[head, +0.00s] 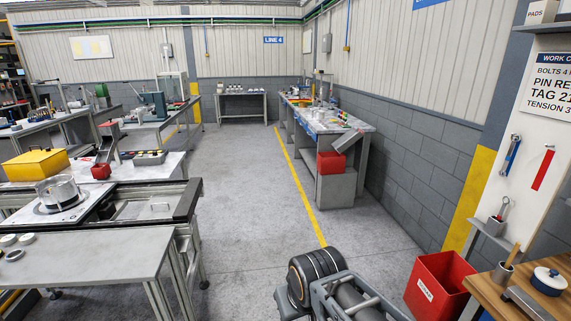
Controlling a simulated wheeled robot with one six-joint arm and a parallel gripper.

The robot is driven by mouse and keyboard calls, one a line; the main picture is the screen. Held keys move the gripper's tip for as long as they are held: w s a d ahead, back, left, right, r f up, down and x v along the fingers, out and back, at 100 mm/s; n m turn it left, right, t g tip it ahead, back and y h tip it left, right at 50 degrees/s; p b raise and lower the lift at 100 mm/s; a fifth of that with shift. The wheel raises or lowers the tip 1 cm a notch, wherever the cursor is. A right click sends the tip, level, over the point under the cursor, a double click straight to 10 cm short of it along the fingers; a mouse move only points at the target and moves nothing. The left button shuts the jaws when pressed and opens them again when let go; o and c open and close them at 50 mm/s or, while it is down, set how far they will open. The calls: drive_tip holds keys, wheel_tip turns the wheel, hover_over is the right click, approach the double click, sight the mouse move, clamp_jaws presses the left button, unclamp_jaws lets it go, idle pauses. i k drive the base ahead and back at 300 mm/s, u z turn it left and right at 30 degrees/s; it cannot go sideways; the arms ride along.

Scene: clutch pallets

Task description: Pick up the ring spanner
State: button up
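A blue tool with pale metal ends, shaped like a spanner (511,155), hangs upright and slightly tilted on the white wall panel at the right. It looks like the ring spanner, but its ends are too small to tell for certain. A small metal tool with a red part (504,207) stands in a grey cup (494,226) on a small shelf below it. My gripper is not in view.
A red flat tool (543,168) hangs right of the blue one. A red bin (438,285) stands on the floor below the panel. Grey benches (85,263) fill the left. The central aisle is clear.

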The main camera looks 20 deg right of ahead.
sight(498, 217)
drive_tip(key=z, duration=0.25)
drive_tip(key=i, duration=1.8)
drive_tip(key=z, duration=1.7)
drive_tip(key=i, duration=1.1)
drive_tip(key=z, duration=1.15)
drive_tip(key=i, duration=0.25)
drive_tip(key=z, duration=0.05)
